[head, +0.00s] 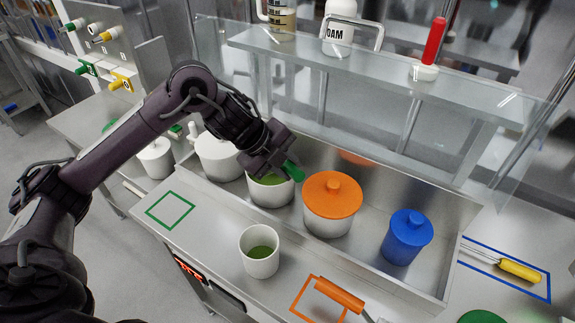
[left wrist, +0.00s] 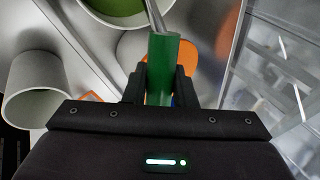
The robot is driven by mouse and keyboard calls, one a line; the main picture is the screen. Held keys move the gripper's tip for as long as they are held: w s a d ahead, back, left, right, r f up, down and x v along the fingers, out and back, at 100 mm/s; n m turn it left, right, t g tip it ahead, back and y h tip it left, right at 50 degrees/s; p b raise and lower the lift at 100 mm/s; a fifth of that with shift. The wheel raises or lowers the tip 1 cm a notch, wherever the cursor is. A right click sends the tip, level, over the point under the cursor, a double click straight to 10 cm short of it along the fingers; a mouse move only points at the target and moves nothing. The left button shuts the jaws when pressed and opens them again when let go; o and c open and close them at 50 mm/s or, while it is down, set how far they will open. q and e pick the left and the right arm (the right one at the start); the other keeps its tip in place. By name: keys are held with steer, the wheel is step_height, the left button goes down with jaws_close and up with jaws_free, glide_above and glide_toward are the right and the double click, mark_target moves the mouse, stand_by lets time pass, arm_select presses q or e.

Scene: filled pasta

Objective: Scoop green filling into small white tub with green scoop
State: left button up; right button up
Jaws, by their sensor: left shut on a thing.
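My left gripper (head: 281,163) is shut on the green handle of the scoop (head: 294,171). In the left wrist view the green scoop handle (left wrist: 163,62) sits between the fingers and its metal shaft runs up out of the picture. The gripper is over the white container of green filling (head: 271,191) in the metal well. The scoop's bowl is hidden. The small white tub (head: 260,262) stands on the front counter with some green filling inside; its white wall also shows in the left wrist view (left wrist: 40,92). My right gripper is not in view.
An orange-lidded pot (head: 332,223) and a blue-lidded pot (head: 408,240) stand right of the filling container. A white lidded pot (head: 217,157) stands left. An orange-handled tool (head: 340,293) lies in front. A glass guard and shelf (head: 400,76) rise behind. The green outlined square (head: 170,209) is empty.

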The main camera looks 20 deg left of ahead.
arm_select(q)
steer(key=shift+r+p, duration=3.1)
steer(key=shift+r, duration=0.55)
steer(key=shift+f, duration=0.1)
